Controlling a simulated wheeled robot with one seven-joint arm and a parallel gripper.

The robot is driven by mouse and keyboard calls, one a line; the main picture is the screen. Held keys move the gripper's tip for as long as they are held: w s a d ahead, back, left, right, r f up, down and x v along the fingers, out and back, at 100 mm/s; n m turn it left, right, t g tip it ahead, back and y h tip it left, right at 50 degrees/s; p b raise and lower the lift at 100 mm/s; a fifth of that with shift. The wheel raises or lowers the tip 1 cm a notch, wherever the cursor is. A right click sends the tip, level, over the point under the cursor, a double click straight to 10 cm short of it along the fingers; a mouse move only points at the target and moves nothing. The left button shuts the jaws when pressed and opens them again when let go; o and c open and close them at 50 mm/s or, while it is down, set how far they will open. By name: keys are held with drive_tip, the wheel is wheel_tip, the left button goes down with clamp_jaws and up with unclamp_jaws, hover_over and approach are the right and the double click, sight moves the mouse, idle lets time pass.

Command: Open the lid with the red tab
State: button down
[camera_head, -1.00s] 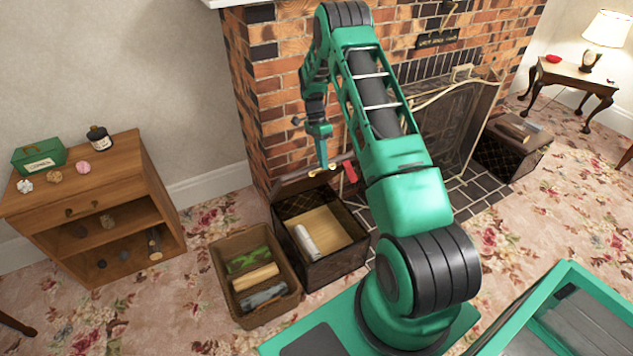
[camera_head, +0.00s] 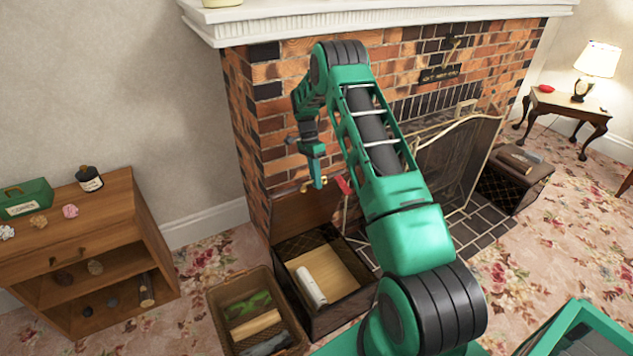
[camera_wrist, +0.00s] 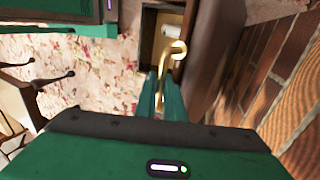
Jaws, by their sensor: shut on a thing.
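The dark patterned box (camera_head: 365,297) stands open on the floor by the brick fireplace. Its brown lid (camera_head: 300,218) is raised steeply at the back, near the bricks. The red tab (camera_head: 343,186) shows at the lid's upper right. My gripper (camera_head: 316,184) is at the lid's upper edge, left of the red tab, shut on a brass handle. In the wrist view the curved brass handle (camera_wrist: 172,58) lies at my fingertips (camera_wrist: 162,112). A white roll (camera_head: 310,286) lies on the light wooden floor of the box. The red tab cannot be made out in the wrist view.
A wicker basket (camera_head: 215,300) with several items stands left of the box. A wooden cabinet (camera_head: 110,220) is further left. The brick wall (camera_head: 290,150) is close behind the lid. A fire screen (camera_head: 470,150) and a second dark box (camera_head: 515,180), closed, are to the right.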

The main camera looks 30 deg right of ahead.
drive_tip(key=shift+w+d+r, duration=0.25)
drive_tip(key=shift+d+r, duration=0.25)
drive_tip(key=shift+d, duration=0.1)
drive_tip(key=c, duration=1.8)
unclamp_jaws()
drive_tip(key=shift+a+r, duration=0.1)
drive_tip(key=shift+c, duration=0.2)
drive_tip(key=shift+s+a, duration=0.1)
drive_tip(key=shift+a, duration=0.3)
drive_tip(key=v, duration=1)
drive_tip(key=shift+r, duration=0.25)
